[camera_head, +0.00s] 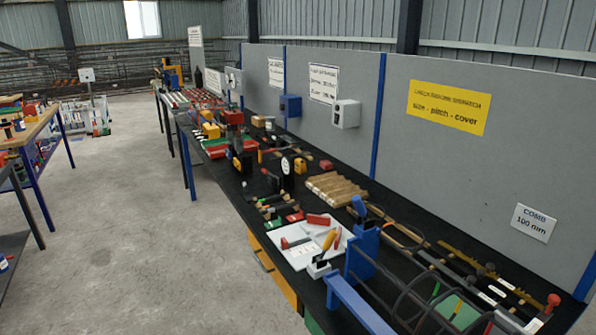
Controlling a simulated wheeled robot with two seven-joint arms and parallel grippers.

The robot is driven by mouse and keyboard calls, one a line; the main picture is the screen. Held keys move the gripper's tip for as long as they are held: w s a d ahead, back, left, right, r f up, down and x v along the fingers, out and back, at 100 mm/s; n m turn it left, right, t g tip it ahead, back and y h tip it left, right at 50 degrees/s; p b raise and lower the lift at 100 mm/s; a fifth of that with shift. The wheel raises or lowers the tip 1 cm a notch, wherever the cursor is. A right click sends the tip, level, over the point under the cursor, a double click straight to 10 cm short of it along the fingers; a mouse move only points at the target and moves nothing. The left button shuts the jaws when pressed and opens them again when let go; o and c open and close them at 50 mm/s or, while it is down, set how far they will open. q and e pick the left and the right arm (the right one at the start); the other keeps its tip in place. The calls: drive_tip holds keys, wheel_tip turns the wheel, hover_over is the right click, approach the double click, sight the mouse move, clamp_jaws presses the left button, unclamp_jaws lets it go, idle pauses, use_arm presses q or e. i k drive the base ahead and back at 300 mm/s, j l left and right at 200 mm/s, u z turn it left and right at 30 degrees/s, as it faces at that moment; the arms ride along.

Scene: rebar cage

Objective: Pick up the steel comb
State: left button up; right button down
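A white sign reading "COMB 100 mm" (534,222) is on the grey panel at the right. Below it, several long bars lie on the black bench top. One is a yellowish-brown bar (456,252) with dark knobs near it. I cannot tell which of these long pieces is the steel comb, as they are small and overlap. Neither of my grippers is in view.
A blue stand (362,252) and dark curved rods (408,292) fill the near bench. A white tray (296,258) holds hand tools. Wooden slats (335,188) lie behind it. The grey panel (440,170) bounds the bench's back. Open floor (130,210) lies left.

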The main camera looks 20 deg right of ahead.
sight(471, 281)
drive_tip(key=z, duration=1.9)
